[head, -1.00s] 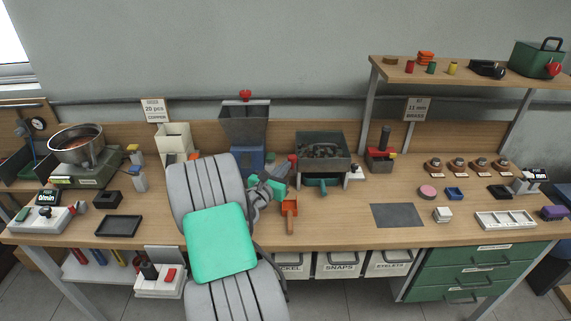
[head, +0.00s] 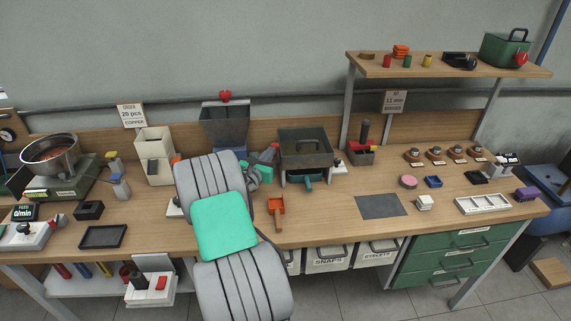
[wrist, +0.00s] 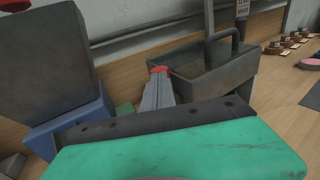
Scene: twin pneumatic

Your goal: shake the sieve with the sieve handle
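The sieve (head: 322,146) is a dark, open metal box on a stand at the middle of the bench. In the wrist view a grey ribbed piece with a red tip stands beside the box's left end; the finger gap is hidden.
A hopper with a red knob (head: 224,124) stands on a blue base left of the sieve. A teal part (head: 309,182) sits under the sieve's front. A grey mat (head: 381,206) lies on clear bench to the right.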

